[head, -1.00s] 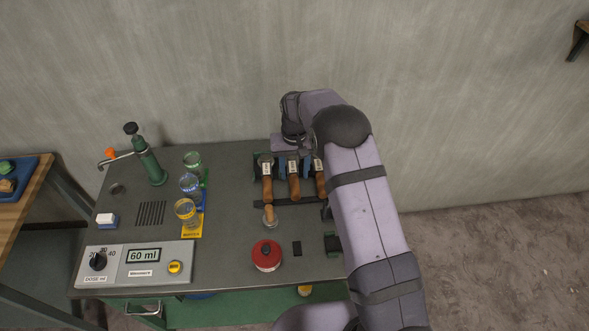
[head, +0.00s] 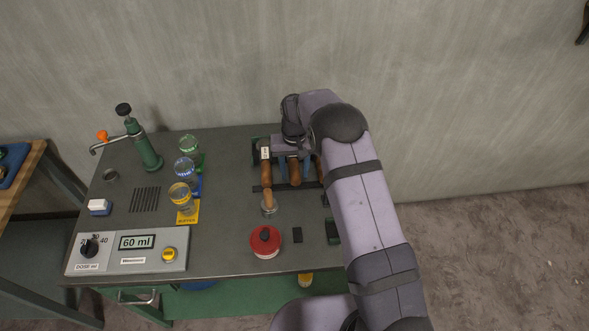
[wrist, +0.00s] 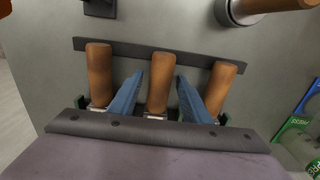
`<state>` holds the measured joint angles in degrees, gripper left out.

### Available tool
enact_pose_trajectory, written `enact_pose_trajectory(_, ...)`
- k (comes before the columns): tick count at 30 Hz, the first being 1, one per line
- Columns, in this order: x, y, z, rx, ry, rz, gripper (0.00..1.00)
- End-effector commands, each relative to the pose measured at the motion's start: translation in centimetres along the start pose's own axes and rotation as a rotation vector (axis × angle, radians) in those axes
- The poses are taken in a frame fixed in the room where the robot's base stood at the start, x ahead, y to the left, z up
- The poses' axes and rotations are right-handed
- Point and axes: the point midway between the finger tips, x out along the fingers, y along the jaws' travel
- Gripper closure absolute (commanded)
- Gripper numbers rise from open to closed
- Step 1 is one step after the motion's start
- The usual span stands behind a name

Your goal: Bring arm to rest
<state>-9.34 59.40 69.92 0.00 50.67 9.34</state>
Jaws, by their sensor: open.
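My gripper (wrist: 160,75) is open in the wrist view, with one blue finger on each side of the middle wooden handle (wrist: 159,85). Gaps show between the fingers and that handle. A wooden handle stands to the left (wrist: 98,70) and another to the right (wrist: 222,88), both outside the fingers. In the head view my arm reaches over the back right of the bench (head: 225,235), with its end above the handle rack.
A metal-based tool with a wooden handle (head: 269,205) stands in front of the rack, near a red round pot (head: 265,242). Several glass vessels, a green lever press (head: 146,150) and a dose panel (head: 128,250) are to the left. A wall is behind the bench.

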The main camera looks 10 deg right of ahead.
Motion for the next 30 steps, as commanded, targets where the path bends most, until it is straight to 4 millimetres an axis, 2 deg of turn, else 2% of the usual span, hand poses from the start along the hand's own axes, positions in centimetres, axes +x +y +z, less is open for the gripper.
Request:
enact_pose_trajectory(2, -0.03, 0.0, -0.01, 0.0, 0.0, 0.0, 0.56)
enact_pose_trajectory(3, -0.02, 0.0, 0.0, 0.0, 0.0, 0.0, 0.61)
enact_pose_trajectory(8, -0.03, 0.0, 0.0, 0.0, 0.0, 0.0, 0.99)
enact_pose_trajectory(30, -0.04, 0.0, 0.01, 0.0, 0.0, 0.0, 1.0)
